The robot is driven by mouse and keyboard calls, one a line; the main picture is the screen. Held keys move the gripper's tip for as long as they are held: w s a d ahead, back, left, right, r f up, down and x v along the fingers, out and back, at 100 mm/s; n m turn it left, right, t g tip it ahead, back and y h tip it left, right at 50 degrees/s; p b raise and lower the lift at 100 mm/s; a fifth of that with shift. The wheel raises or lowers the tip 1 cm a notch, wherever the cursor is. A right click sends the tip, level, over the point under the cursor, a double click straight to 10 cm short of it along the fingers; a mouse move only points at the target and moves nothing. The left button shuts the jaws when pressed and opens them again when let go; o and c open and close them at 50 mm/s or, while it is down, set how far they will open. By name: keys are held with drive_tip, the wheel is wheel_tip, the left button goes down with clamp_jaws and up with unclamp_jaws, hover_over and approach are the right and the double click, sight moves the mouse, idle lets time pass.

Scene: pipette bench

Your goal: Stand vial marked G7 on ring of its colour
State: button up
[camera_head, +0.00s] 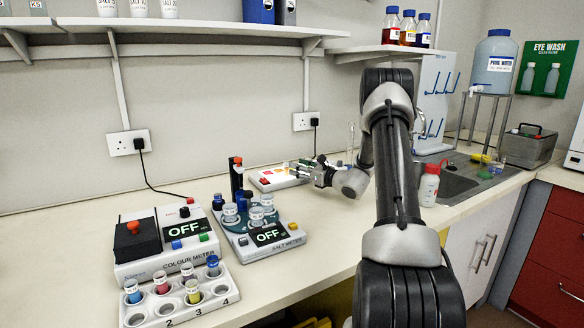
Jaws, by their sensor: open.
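Several small vials stand in a white rack (185,314) at the front left, among them a blue one (132,292), a pink one (161,283), a yellow one (193,292) and a dark blue one (213,267). More vials with pale lids (257,216) stand on the round plate of the salt meter. Their marks are too small to read, so I cannot tell which is G7. My gripper (298,169) is open above the right end of a white panel (268,187) with red and yellow patches. Small dark and green details show by its fingers; I cannot tell what they are. No coloured ring is clear.
The colour meter (165,258) and salt meter (272,248), both reading OFF, stand at the left. The bench front centre (325,240) is clear.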

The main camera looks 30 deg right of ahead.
drive_tip(key=v, duration=0.6)
drive_tip(key=shift+s, duration=0.25)
drive_tip(key=shift+s+r, duration=0.1)
drive_tip(key=shift+s, duration=0.15)
drive_tip(key=s+a+r+n+g+y, duration=0.2)
drive_tip(key=s+a+r+n+g, duration=0.25)
drive_tip(key=a, duration=0.45)
drive_tip(key=s+a+r+n+g+y, duration=0.35)
drive_tip(key=s+a+n, duration=0.2)
drive_tip(key=a, duration=0.35)
drive_tip(key=s+a+r+n+g+h, duration=0.1)
drive_tip(key=s+a+n+g+h, duration=0.15)
drive_tip(key=s+a+n, duration=0.4)
drive_tip(key=s+a+r+n+g+h, duration=0.1)
drive_tip(key=s+r+n+g, duration=0.2)
drive_tip(key=s, duration=0.6)
drive_tip(key=s+d+n+h, duration=0.4)
drive_tip(key=s+n, duration=0.2)
drive_tip(key=s, duration=0.2)
drive_tip(key=s+d+r+n+h, duration=0.1)
drive_tip(key=s+d+n+h, duration=0.3)
drive_tip(key=s+n, duration=0.2)
drive_tip(key=shift+s+t, duration=0.45)
drive_tip(key=shift+s, duration=0.5)
drive_tip(key=shift+r+n, duration=0.1)
drive_tip(key=shift+n, duration=0.15)
